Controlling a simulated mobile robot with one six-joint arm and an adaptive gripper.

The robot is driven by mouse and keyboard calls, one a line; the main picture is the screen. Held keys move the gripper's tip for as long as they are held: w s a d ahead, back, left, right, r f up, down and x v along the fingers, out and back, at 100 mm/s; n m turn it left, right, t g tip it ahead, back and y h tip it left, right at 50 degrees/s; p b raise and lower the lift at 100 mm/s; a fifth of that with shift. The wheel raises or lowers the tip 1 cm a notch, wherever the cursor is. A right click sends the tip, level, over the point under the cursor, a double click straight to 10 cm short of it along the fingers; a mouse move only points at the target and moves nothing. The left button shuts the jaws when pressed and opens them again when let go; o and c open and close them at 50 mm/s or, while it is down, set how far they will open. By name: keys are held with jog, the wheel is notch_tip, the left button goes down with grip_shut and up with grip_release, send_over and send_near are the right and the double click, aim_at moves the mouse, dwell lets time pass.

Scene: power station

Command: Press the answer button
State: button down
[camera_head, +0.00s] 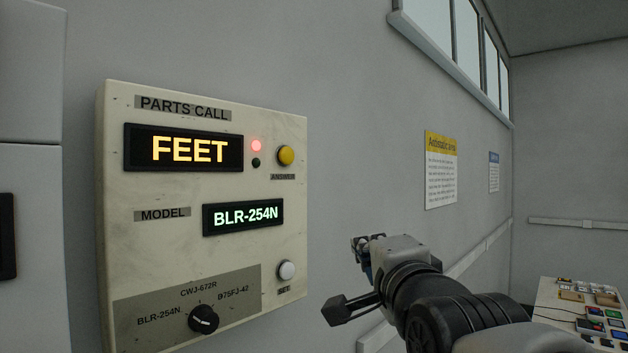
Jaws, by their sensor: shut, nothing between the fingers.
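The answer button (286,155) is a round yellow button at the upper right of a cream wall panel (205,260). A small "ANSWER" label (283,177) is below it. The panel's "PARTS CALL" display (184,148) reads "FEET" in yellow. A red lamp (256,145) is lit between that display and the button. My gripper (345,308) is right of the panel and lower than the answer button, apart from both. It is shut and empty; its fingertips point left toward the panel side.
The panel also holds a model display (243,217) reading "BLR-254N", a white button (286,271) labelled "SET" and a black rotary knob (203,319). A grey cabinet (30,250) stands at far left. A control desk (590,315) is at lower right. Space before the answer button looks clear.

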aim_at(287, 156)
notch_tip(287, 156, up, 14)
jog(key=w+a+m+t+y+p, duration=0.1)
jog(key=w+a+m+t+p, duration=0.1)
jog(key=a+m+t, duration=0.1)
jog(key=shift+m+t+y, duration=0.3)
jog(key=shift+m+t, duration=0.2)
jog(key=shift+m, duration=0.3)
jog(key=w+a+p, duration=0.5)
jog(key=a, duration=0.2)
jog(key=shift+w, duration=0.2)
jog(key=shift+f, duration=0.1)
dwell(0.5)
jog(key=shift+w+a+b, duration=0.25)
jog(key=shift+a+b, duration=0.05)
jog(key=shift+b, duration=0.05)
